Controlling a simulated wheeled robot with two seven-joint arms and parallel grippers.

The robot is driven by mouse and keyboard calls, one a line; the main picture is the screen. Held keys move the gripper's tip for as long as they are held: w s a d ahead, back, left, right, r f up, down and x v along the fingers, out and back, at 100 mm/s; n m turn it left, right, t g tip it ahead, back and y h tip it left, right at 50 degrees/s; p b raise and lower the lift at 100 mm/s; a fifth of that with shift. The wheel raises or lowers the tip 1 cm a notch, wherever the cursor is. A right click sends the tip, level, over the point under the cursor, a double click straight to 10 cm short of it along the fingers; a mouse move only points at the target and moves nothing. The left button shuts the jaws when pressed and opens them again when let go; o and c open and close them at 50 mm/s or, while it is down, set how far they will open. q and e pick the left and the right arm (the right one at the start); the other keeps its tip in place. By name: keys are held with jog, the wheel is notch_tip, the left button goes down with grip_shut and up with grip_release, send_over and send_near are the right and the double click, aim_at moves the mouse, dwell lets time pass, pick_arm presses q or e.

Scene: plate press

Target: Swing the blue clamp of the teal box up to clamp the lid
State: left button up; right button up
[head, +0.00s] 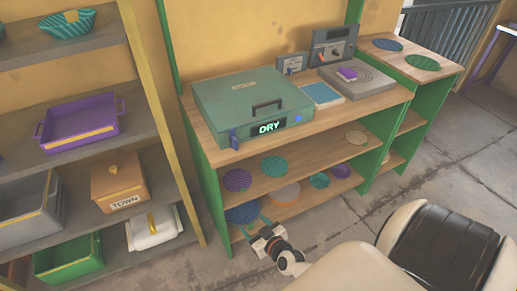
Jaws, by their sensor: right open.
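The teal box (250,100) stands on the wooden bench top with its lid down and a dark handle on the lid. Its front carries a lit sign reading DRY. A blue clamp (234,139) is at the box's front left, and a small blue piece (298,118) shows at the front right. My right gripper (262,228) is open and empty, low in front of the bench's lower shelf, well below the box and apart from it. My left gripper is out of view.
On the bench (345,112) a blue panel (321,93), a grey plate with a purple block (347,74) and a grey device (333,45) stand right of the box. Patterned discs lie on the shelves below. A shelf rack (90,160) with bins stands left.

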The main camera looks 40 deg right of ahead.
jog(key=s+a+f+g, duration=0.1)
jog(key=s+f, duration=0.2)
jog(key=f, duration=0.3)
jog(key=shift+s+a+f+n+g+y+b, duration=0.2)
jog(key=shift+a+f+n+g+y+b, duration=0.1)
jog(key=shift+f+g+y+b, duration=0.1)
dwell(0.4)
jog(key=s+a+f+g, duration=0.2)
jog(key=s+f, duration=0.4)
jog(key=s, duration=0.4)
jog(key=s+a+f+n+g, duration=0.1)
jog(key=s+f+g, duration=0.4)
jog(key=s, duration=0.6)
jog(key=s+a+f+n+g, duration=0.1)
jog(key=s+f+g, duration=0.3)
jog(key=s+f, duration=0.5)
jog(key=shift+s+a, duration=0.8)
jog(key=shift+s, duration=0.2)
